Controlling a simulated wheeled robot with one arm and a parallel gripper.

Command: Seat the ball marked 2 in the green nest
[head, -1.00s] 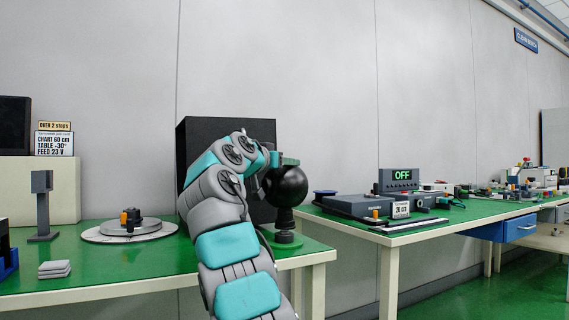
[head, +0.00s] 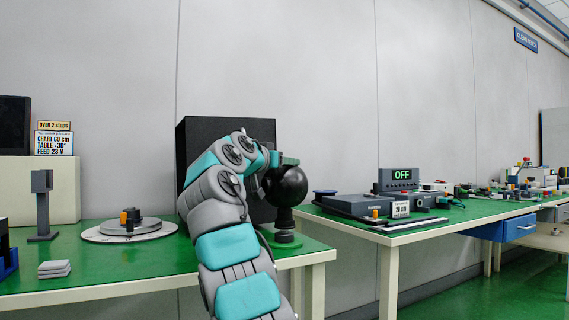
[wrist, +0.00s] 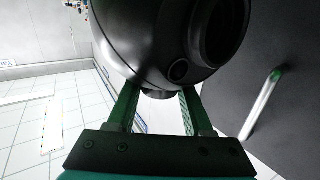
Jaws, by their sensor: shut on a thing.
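A black ball (head: 287,186) with a round lens-like opening fills the top of the wrist view (wrist: 140,40). No number is legible on it, so I cannot tell if it is the ball marked 2. My gripper (wrist: 156,100) is shut on this black ball, with its green fingers reaching to the ball's near side. In the head view my gripper (head: 289,160) is at the ball's upper side, partly hidden by my arm. I cannot tell whether ball and stem touch.
A black panel (head: 228,130) stands behind the ball. A turntable (head: 130,229), a grey post (head: 42,205) and grey pads (head: 54,269) are on the left green table (head: 150,274). A second table (head: 420,231) with an OFF display (head: 398,176) is across a gap.

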